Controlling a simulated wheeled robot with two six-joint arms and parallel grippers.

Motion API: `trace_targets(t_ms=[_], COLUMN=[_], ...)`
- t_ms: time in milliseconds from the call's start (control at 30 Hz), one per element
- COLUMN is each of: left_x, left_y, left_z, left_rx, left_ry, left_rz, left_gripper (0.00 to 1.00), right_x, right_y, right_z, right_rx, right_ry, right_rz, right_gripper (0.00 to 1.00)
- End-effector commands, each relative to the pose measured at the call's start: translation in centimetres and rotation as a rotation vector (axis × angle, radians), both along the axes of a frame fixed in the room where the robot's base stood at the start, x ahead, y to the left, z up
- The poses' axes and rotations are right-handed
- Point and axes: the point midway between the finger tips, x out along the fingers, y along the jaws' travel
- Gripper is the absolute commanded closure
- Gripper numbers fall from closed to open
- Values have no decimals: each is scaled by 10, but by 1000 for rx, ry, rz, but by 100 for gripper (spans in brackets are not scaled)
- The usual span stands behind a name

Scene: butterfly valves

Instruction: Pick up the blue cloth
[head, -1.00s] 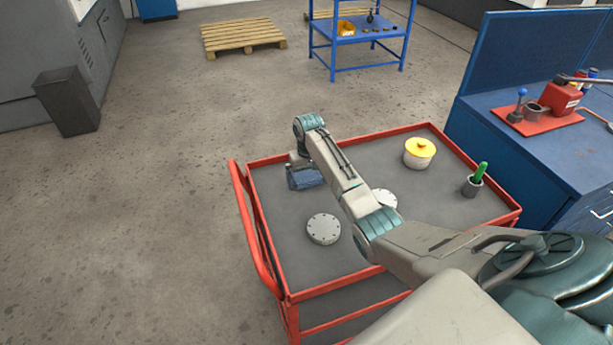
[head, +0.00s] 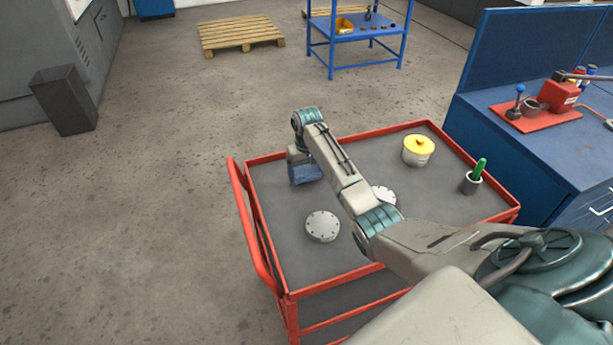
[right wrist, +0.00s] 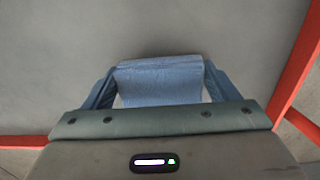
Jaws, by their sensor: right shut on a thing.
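The blue cloth (head: 305,174) is at the far left part of the red cart's grey top in the head view. In the right wrist view the folded cloth (right wrist: 160,82) fills the space between the two fingers of my right gripper (right wrist: 160,90). My right gripper (head: 302,168) is shut on the cloth, seen from above and behind in the head view. Whether the cloth still touches the cart top is hard to tell. My left gripper is not in view.
The red cart (head: 262,235) has a raised rim. A blue workbench (head: 530,150) stands right.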

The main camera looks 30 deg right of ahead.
Motion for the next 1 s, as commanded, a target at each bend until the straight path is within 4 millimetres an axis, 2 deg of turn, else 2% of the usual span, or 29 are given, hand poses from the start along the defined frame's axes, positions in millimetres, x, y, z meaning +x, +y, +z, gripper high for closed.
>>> trace_targets(t_ms=[100,467,600,700,833,1000], left_x=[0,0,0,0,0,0], left_y=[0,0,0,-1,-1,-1], left_z=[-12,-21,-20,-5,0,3], left_rx=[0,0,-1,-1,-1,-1], left_ry=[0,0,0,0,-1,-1], left_rz=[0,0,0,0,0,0], left_gripper=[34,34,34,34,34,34], right_x=[2,-78,-109,-127,-143,-153], right_y=[-1,20,28,33,38,41], right_z=[21,24,30,36,36,35], right_rx=[-3,-2,-3,-1,-1,0], right_ry=[-8,-1,0,1,0,-1], right_rz=[-1,2,2,2,1,1], right_gripper=[44,44,44,44,44,44])
